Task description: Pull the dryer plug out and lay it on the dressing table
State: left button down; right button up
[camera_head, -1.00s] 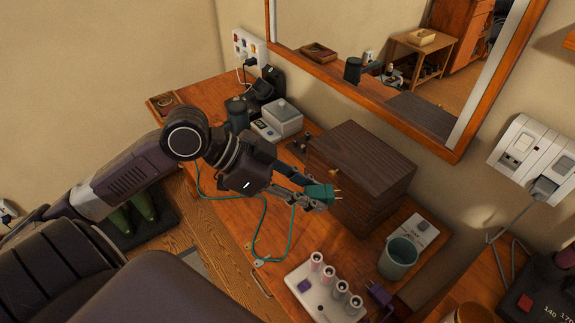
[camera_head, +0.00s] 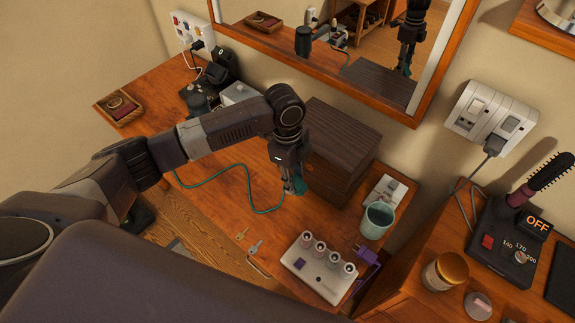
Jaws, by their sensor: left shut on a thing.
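My left gripper (camera_head: 293,186) points down over the dressing table (camera_head: 205,150), just in front of the dark brown wooden box. It is shut on the teal plug (camera_head: 301,185), which is partly hidden by the fingers. I cannot tell whether the plug touches the tabletop. A teal cord (camera_head: 215,174) runs from the plug in a loop along the table to the left, where my arm hides part of it. My right gripper is not in view.
The box (camera_head: 335,150) stands right behind the gripper. A white holder with several rollers (camera_head: 318,270), a purple plug (camera_head: 369,255) and a teal cup (camera_head: 376,221) are at the right. Keys (camera_head: 256,247) lie at the front edge. Bare wood lies left of the gripper.

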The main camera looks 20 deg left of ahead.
pick_arm(q)
jog(key=shift+m+y, duration=0.6)
jog(key=shift+m, duration=0.3)
jog(key=a+f+b, duration=0.1)
jog(key=f+b, duration=0.2)
jog(key=w+f+b, duration=0.1)
jog(key=f+b, duration=0.2)
jog(key=w+a+f+b, duration=0.1)
jog(key=f+b, duration=0.2)
jog(key=shift+a, duration=0.3)
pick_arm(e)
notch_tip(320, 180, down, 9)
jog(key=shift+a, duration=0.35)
pick_arm(q)
jog(key=shift+f+b, duration=0.4)
jog(key=shift+f, duration=0.2)
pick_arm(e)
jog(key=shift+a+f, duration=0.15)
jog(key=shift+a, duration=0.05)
pick_arm(q)
jog(key=shift+f+b, duration=0.5)
jog(key=shift+f, duration=0.65)
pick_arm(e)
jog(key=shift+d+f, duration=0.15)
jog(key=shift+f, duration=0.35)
pick_arm(q)
jog(key=c, duration=1.5)
grip_release()
jog(key=shift+r, duration=0.1)
